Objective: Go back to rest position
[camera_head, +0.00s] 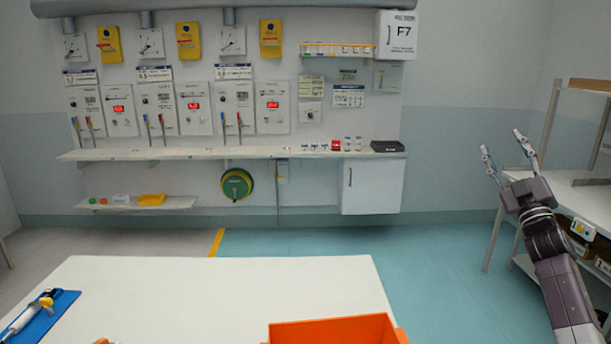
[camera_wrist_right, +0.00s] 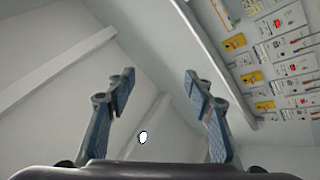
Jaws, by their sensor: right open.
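My right gripper (camera_head: 507,160) is raised in the air at the right of the head view, in front of the wall and beside the shelf unit. Its two fingers are spread apart and nothing is between them. My left gripper does not show in the head view.
A white table (camera_head: 220,295) is in front, with an orange bin (camera_head: 335,330) and a blue mat (camera_head: 60,310) holding a tool. A shelf unit (camera_head: 575,200) stands right, near my right arm. A panel wall with a long shelf (camera_head: 180,153) is behind. Blue floor (camera_head: 430,260) is clear.

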